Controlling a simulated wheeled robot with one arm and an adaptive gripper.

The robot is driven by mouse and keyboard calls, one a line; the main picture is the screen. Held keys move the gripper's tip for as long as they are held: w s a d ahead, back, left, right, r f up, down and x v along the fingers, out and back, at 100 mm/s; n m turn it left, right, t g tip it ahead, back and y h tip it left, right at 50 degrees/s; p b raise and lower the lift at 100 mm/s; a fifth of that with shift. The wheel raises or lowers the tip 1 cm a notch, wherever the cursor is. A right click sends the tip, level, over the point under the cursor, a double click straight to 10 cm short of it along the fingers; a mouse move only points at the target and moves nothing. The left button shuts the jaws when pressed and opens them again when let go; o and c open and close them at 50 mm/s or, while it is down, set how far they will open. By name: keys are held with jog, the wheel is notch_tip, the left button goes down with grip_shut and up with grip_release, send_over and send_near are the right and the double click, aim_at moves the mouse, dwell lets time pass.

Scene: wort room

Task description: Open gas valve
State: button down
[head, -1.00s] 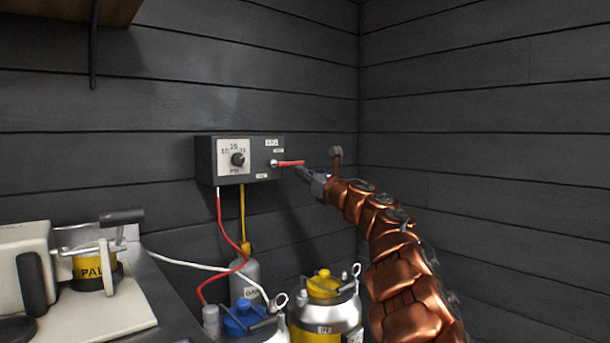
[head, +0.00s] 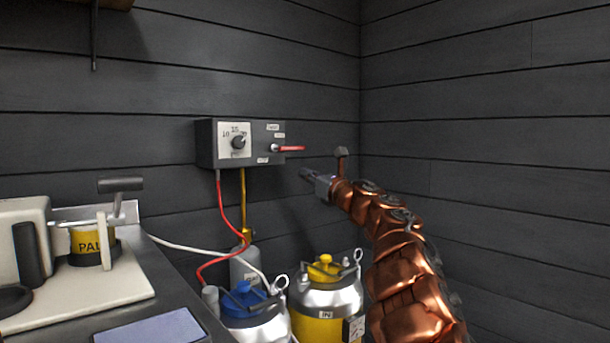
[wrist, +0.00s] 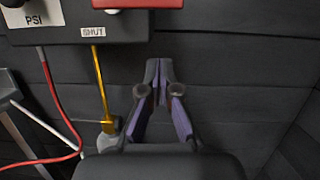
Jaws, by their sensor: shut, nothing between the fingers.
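The gas valve is a red lever handle (head: 290,149) on the front of a dark control box (head: 207,146) on the back wall. The lever points horizontally to the right. It also shows in the wrist view (wrist: 135,3) at the top edge, above a label reading SHUT (wrist: 93,32). My gripper (head: 304,173) is just below and to the right of the lever, apart from it. In the wrist view my gripper (wrist: 158,64) has its fingertips together, with nothing between them, below and to the right of the lever.
A PSI dial (head: 238,142) sits on the box's left. A red hose (head: 219,205) and yellow hose (head: 243,205) hang below it. A grey cylinder (head: 245,264), a blue-topped keg (head: 250,306) and a yellow-topped keg (head: 327,300) stand underneath. A counter (head: 170,290) is at left. The right wall is bare.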

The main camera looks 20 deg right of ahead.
jog(key=v, duration=0.8)
jog(key=shift+s+p, duration=0.3)
jog(key=shift+s, duration=0.1)
dwell(0.5)
